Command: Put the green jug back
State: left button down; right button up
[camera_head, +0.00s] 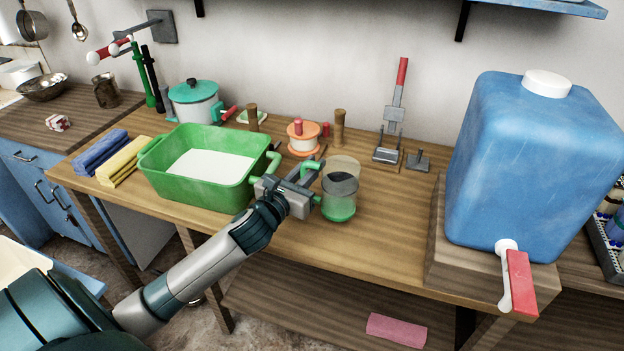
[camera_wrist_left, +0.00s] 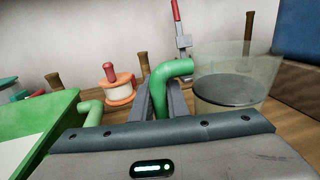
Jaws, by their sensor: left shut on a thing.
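The green jug (camera_head: 338,207) has a clear body, a green base and a green handle, with something dark inside. It is upright at the front middle of the wooden table (camera_head: 400,235); I cannot tell whether its base touches the top. My left gripper (camera_head: 309,174) is shut on the jug's handle from the left side. In the left wrist view the green handle (camera_wrist_left: 176,72) rises between the two fingers, and the clear jug body (camera_wrist_left: 235,70) is just right of them. My right gripper is not in view.
A green basin (camera_head: 205,193) with a pale inside stands left of my gripper. An orange-and-white spool (camera_head: 303,140) and wooden pegs (camera_head: 340,128) stand behind. A blue water tank (camera_head: 530,165) with a red-handled tap is on the right. Bare table lies between jug and tank.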

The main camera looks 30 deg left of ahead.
pick_arm(q)
jog(key=shift+f, duration=2)
jog(key=c, duration=1.7)
grip_release()
jog(key=shift+f, duration=0.1)
jog(key=shift+s, duration=0.1)
